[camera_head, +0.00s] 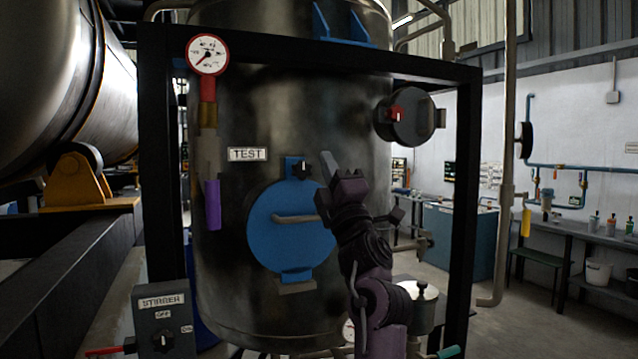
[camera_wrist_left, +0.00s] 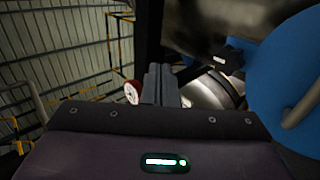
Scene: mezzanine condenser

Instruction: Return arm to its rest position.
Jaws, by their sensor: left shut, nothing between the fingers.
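My left arm (camera_head: 367,265), dark purple, rises from the bottom of the head view in front of the tank. My left gripper (camera_head: 327,157) is at its upper end, with grey fingers pointing up and slightly left. The fingers are together and hold nothing. In the left wrist view the gripper (camera_wrist_left: 160,70) shows as two dark fingers side by side, with nothing between them. In the head view it overlaps the right edge of the round blue hatch (camera_head: 270,245). I cannot tell its exact distance from the hatch. My right gripper is not seen.
A dark frame (camera_head: 466,200) surrounds the steel tank (camera_head: 225,270). The hatch handle (camera_head: 295,218) sticks out left of my arm. A red gauge (camera_head: 207,55), a purple-handled valve (camera_head: 212,205), a round side port (camera_head: 405,118) and a stirrer box (camera_head: 163,325) are around it.

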